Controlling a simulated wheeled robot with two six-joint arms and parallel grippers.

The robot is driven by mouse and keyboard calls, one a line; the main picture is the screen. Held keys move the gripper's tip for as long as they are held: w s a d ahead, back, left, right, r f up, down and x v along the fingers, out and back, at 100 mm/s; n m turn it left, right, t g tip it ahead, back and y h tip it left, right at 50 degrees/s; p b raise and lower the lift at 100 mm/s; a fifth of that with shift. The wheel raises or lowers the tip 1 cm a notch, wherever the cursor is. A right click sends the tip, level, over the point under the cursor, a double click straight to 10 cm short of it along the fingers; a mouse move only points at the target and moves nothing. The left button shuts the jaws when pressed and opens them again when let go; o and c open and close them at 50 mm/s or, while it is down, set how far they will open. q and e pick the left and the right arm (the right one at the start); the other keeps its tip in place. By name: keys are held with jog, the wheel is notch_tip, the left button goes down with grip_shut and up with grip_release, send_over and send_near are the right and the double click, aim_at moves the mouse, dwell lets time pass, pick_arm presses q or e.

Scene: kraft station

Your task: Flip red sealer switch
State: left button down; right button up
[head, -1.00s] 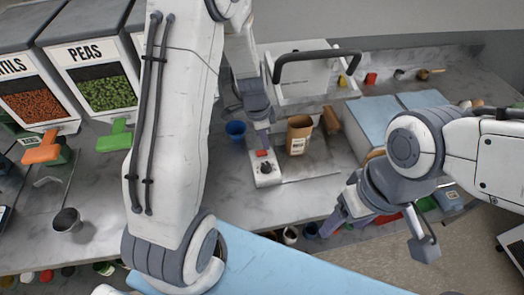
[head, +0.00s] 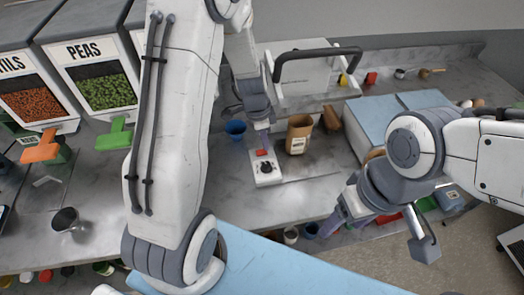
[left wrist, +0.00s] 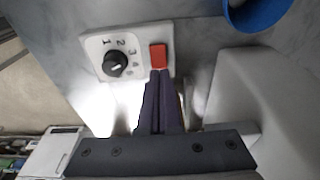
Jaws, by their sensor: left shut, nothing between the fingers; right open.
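The red sealer switch (head: 261,152) sits on the white control panel (head: 267,181) at the front of the sealer, beside a black dial. In the left wrist view the red switch (left wrist: 158,56) stands right at the tips of my left gripper (left wrist: 160,75). The fingers are shut and empty, and seem to touch or nearly touch the switch's near edge; contact is hard to tell. In the head view my left gripper (head: 262,140) comes down just behind the switch. My right gripper (head: 345,215) is open, over the counter's front edge at right.
The sealer (head: 300,80) has a dark handle bar. A brown paper bag (head: 299,135) stands right of the panel, and a blue cup (head: 235,130) left of it. A metal cup (head: 68,222) and food dispensers (head: 100,80) are at left. A light-blue box (head: 370,125) is at right.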

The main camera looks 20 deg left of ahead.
pick_arm(q)
jog(key=shift+f+b, duration=0.75)
jog(key=shift+r, duration=0.1)
dwell(0.3)
jog(key=shift+r+p, duration=2.5)
jog(key=shift+r, duration=0.95)
